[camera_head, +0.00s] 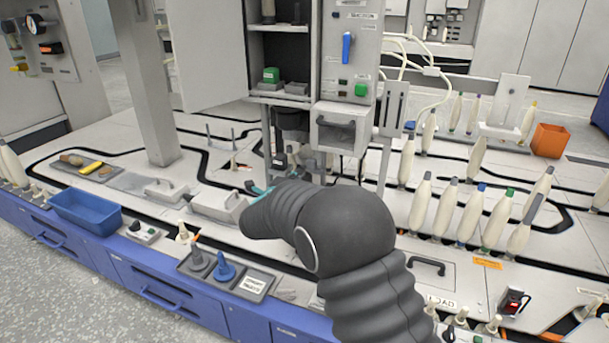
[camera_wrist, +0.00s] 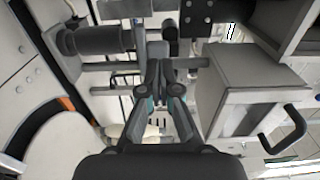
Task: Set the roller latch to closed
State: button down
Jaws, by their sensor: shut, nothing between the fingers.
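My gripper (camera_wrist: 157,72) is shut and empty in the wrist view, its fingertips together in front of a metal bar assembly. A dark cylindrical roller (camera_wrist: 100,40) on a grey bracket lies to the upper left of the fingertips. It may be part of the roller latch; its open or closed setting cannot be told. A horizontal bar (camera_wrist: 188,63) lies right by the fingertips; contact cannot be told. In the head view my gripper (camera_head: 260,189) shows only teal-edged finger parts beyond my dark arm, low before the cabinet's mechanism (camera_head: 281,160). My arm hides some of that mechanism.
A light box with a dark handle (camera_wrist: 250,105) stands close right of my gripper; it also shows in the head view (camera_head: 337,132). Upright bobbins (camera_head: 445,207) stand on the right. A blue bin (camera_head: 85,212) sits on the left. An open cabinet door (camera_head: 208,50) hangs above.

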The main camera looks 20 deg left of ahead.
jog(key=s, duration=1)
jog(key=s+a+f+n+g+y, duration=0.85)
jog(key=f+n, duration=0.25)
jog(key=n, duration=0.3)
jog(key=s+d+r+n+g+h+p, duration=0.1)
jog(key=s+d+r, duration=0.6)
jog(key=d, duration=1)
jog(key=s+d+r+n+g+h+p, duration=0.1)
jog(key=s+d+r+p, duration=0.5)
jog(key=d, duration=1.1)
jog(key=s+d+r+n+g+h+p, duration=0.2)
jog(key=s+d+r+h, duration=0.3)
jog(key=d+r, duration=0.8)
jog(key=s+d+n+p, duration=0.1)
jog(key=s+d, duration=0.2)
jog(key=d, duration=0.2)
jog(key=shift+s+p, duration=0.3)
jog(key=shift+s, duration=0.05)
